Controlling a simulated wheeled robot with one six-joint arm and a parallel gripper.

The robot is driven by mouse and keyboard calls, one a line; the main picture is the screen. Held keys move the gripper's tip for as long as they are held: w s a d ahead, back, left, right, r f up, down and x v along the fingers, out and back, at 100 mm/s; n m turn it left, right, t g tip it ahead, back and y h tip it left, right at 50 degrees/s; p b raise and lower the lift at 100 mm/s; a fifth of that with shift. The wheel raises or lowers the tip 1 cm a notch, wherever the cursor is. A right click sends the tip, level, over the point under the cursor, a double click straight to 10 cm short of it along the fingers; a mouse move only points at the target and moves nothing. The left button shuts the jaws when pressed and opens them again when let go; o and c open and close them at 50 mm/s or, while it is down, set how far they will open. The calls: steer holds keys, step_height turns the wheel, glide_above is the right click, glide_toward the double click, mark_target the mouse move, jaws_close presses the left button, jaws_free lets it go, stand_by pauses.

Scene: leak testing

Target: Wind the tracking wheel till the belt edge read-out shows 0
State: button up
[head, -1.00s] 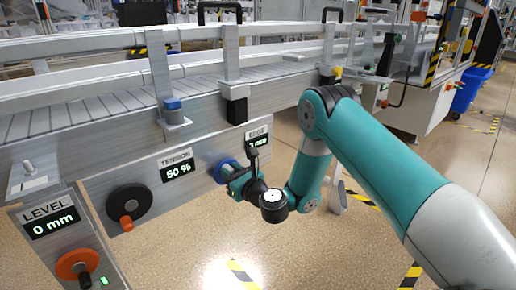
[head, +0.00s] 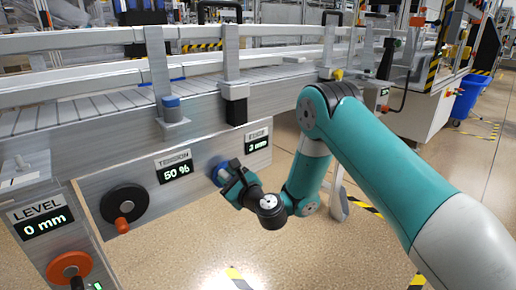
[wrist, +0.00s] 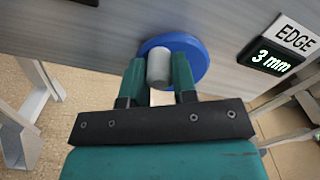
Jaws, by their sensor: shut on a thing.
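The blue tracking wheel (wrist: 189,51) is on the conveyor's side panel, and its rim also shows in the head view (head: 215,166), partly hidden behind my gripper. My gripper (wrist: 160,68) is shut on the wheel's pale grey handle knob (wrist: 159,65), with one finger on each side of it. The edge read-out (wrist: 272,57) shows 3 mm in the wrist view. It also shows in the head view (head: 258,144), up and right of the wheel.
A black wheel with an orange knob (head: 125,205) sits left, beside the tension read-out (head: 175,170) at 50 %. Further left are the level read-out (head: 43,224) at 0 mm and an orange wheel (head: 70,267). Open floor lies below the panel.

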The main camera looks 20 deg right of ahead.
steer(key=shift+a+f, duration=0.1)
steer(key=shift+f, duration=0.05)
steer(key=n+b, duration=0.1)
steer(key=f+n+b, duration=0.1)
steer(key=n, duration=0.1)
steer(key=shift+s+a, duration=0.1)
steer(key=shift+a, duration=0.05)
steer(key=shift+a+n+b, duration=0.1)
steer(key=shift+n+b, duration=0.45)
steer(key=shift+n, duration=0.35)
steer(key=n+b, duration=0.1)
steer(key=n, duration=0.1)
steer(key=f+n+b, duration=0.1)
steer(key=n+b, duration=0.1)
steer(key=shift+f+n, duration=0.1)
steer(key=shift+n, duration=0.3)
